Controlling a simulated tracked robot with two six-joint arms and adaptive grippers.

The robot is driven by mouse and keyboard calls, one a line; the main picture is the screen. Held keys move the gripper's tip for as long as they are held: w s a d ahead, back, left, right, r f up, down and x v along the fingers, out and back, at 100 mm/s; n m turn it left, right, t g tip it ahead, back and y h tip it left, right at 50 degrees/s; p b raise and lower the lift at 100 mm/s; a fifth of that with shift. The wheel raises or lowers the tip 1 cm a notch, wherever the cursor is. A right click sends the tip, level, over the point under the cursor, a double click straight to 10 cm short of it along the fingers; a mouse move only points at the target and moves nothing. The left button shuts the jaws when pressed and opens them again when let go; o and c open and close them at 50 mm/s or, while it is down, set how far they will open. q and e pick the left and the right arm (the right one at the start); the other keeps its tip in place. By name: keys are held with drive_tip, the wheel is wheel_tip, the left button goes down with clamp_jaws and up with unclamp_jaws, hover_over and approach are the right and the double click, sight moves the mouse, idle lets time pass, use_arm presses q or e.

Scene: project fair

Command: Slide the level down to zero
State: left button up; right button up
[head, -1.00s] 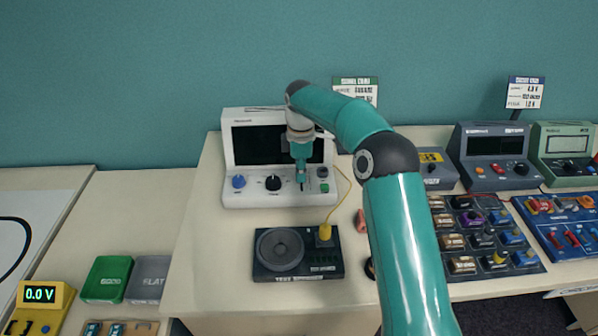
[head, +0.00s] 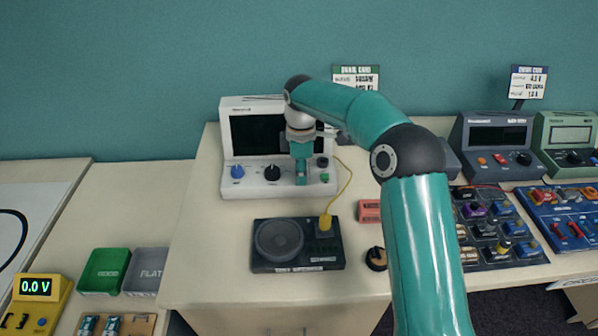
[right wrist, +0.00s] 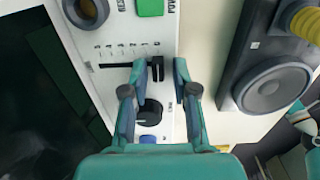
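The white device (head: 254,186) stands on the table, with a dark screen, a blue knob and a black knob on its front. In the right wrist view its level slider has a slot (right wrist: 108,66) with scale marks, and a black slider cap (right wrist: 156,68) sits at the slot's right end. My right gripper (head: 302,182) is in front of the device's panel and hides the slider in the head view. In the right wrist view the fingers of this gripper (right wrist: 160,72) are apart, with the cap between them, nearer the left finger.
A speaker box (head: 316,266) with a yellow plug (head: 325,223) and cable stands in front of the device. A red block (head: 369,211) and a black knob (head: 376,258) lie to its right. Several instruments and a blue button board (head: 572,228) fill the right side.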

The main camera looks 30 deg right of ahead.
idle(0.3)
drive_tip(key=shift+r, duration=0.2)
wheel_tip(320, 180, up, 11)
drive_tip(key=shift+r, duration=0.2)
idle(0.7)
